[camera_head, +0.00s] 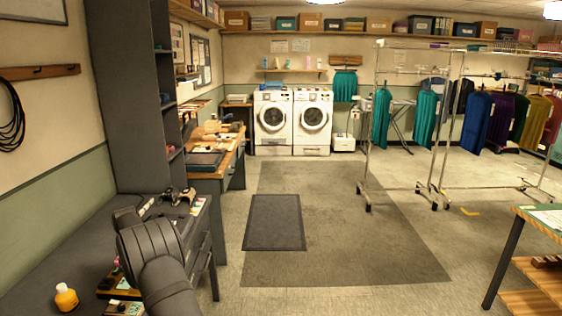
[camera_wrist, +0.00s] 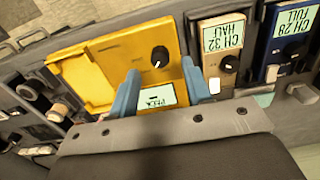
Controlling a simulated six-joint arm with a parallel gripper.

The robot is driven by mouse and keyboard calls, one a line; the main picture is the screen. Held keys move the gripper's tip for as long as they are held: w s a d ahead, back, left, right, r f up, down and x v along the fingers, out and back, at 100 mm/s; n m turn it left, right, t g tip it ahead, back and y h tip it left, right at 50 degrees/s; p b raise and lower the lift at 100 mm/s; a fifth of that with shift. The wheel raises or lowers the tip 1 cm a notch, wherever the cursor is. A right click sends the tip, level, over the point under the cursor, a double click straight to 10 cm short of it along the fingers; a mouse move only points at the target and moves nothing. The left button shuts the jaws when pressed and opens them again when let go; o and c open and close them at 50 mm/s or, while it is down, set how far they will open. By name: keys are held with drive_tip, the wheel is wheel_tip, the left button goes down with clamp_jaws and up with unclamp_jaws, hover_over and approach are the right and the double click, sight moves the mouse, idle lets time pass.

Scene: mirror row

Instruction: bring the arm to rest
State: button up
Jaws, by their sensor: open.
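In the wrist view my gripper (camera_wrist: 162,75) shows two blue fingers set apart, one on each side of the lower part of a yellow unit (camera_wrist: 110,60). The yellow unit has a black knob and a white label that seems to read PECK. I cannot tell whether the fingers touch it. In the head view my dark arm is at the lower left over the dark bench (camera_head: 60,245); the fingers are hidden there.
To the right in the wrist view are a tan unit marked CH 32 HALF (camera_wrist: 224,45) and a blue unit marked CH 28 FULL (camera_wrist: 290,40). A yellow bottle (camera_head: 66,297) stands on the bench. Clothes rails (camera_head: 372,130) stand right; a floor mat (camera_head: 274,222) lies in open floor.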

wheel_tip(320, 180, up, 14)
wheel_tip(320, 180, down, 18)
drive_tip(key=shift+r, duration=0.1)
drive_tip(key=shift+r+n, duration=0.25)
drive_tip(key=shift+n, duration=0.15)
drive_tip(key=n, duration=0.8)
wheel_tip(320, 180, up, 8)
drive_tip(key=shift+f, duration=0.15)
